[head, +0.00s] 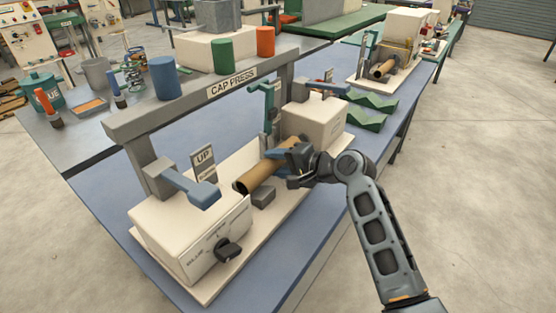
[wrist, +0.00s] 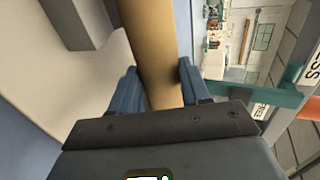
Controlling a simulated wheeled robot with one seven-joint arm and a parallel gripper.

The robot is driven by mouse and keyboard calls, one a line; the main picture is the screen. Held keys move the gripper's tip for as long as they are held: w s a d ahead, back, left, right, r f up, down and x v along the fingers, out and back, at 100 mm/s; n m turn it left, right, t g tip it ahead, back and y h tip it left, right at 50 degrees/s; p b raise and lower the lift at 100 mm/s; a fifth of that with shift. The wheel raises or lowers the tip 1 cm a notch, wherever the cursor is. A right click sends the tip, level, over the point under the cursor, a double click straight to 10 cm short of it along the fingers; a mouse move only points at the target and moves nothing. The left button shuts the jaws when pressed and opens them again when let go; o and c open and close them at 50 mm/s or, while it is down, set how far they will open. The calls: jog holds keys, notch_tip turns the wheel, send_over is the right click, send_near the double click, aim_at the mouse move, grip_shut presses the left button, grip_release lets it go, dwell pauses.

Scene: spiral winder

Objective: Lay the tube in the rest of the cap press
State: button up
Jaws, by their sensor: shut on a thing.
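The brown cardboard tube (head: 262,176) lies between the two cream blocks of the cap press (head: 185,235). My gripper (head: 290,155) is shut on the tube near its far right end. The tube also shows in the wrist view (wrist: 155,50), running between the blue fingers (wrist: 156,88). A dark grey rest block (head: 263,197) stands on the cream base under the tube. I cannot tell whether the tube touches it. Part of the tube's far end is hidden by my gripper.
A blue lever (head: 185,185) and an "UP" sign (head: 204,160) stand over the near block. A green upright (head: 269,110) rises behind the tube. The shelf marked "CAP PRESS" holds blue, green and orange cylinders. Green V-shaped holders (head: 370,110) lie farther back on the blue table.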

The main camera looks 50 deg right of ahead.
jog(key=shift+f, duration=0.6)
jog(key=o, duration=1.1)
jog(key=v, duration=0.7)
jog(key=shift+s+r+b, duration=0.2)
jog(key=shift+s+b, duration=0.1)
jog(key=shift+s, duration=0.1)
notch_tip(320, 180, up, 7)
jog(key=p, duration=0.7)
